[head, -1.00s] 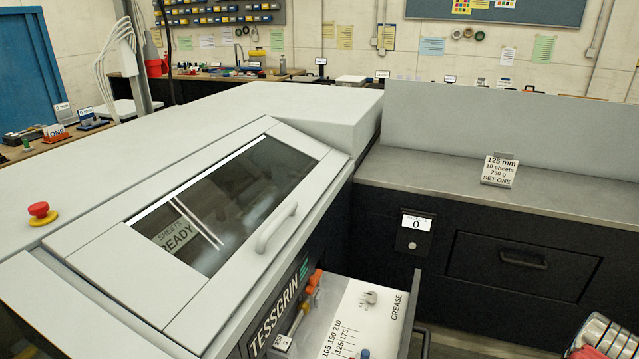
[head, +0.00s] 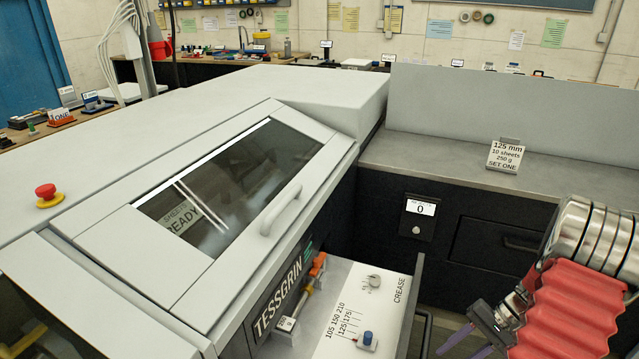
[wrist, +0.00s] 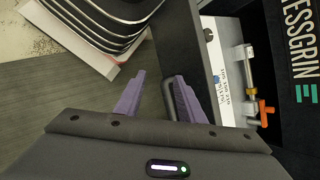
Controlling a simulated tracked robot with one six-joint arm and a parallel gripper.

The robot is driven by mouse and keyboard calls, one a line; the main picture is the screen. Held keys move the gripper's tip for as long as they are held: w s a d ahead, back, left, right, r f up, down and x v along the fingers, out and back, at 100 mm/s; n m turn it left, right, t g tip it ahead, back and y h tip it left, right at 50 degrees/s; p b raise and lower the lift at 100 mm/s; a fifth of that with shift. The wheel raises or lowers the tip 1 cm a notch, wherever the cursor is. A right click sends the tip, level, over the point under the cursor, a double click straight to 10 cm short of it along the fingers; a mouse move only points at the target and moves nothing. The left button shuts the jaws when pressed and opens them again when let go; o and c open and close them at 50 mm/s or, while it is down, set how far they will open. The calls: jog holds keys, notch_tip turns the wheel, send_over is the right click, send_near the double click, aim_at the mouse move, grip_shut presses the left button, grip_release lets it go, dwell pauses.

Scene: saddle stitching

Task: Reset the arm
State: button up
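My arm, with a red ribbed sleeve and metal rings, reaches in from the right in the head view. My gripper (head: 464,344) points down and left near the bottom edge, right of the open drawer (head: 340,315). In the wrist view, the two purple fingers of my gripper (wrist: 160,78) stand apart. The drawer's dark handle (wrist: 173,100) shows near the right finger; I cannot tell how far beyond it lies. No held object shows.
The grey TESSGRIN machine (head: 160,240) has a shut windowed lid with a handle (head: 281,210). A red stop button (head: 46,190) sits at left. A 125 mm sign (head: 505,156) stands on the back counter (head: 440,165).

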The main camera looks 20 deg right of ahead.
jog(key=s+a+r+n+t+h, duration=0.1)
jog(key=a+r+n+h, duration=0.3)
jog(key=a+r, duration=1.1)
jog(key=s+a+r+n+t+h, duration=0.2)
jog(key=a+r+n, duration=0.5)
jog(key=a+r, duration=0.7)
jog(key=shift+a+r+t+h, duration=0.4)
jog(key=shift+a+t+h, duration=0.5)
jog(key=shift+c, duration=0.6)
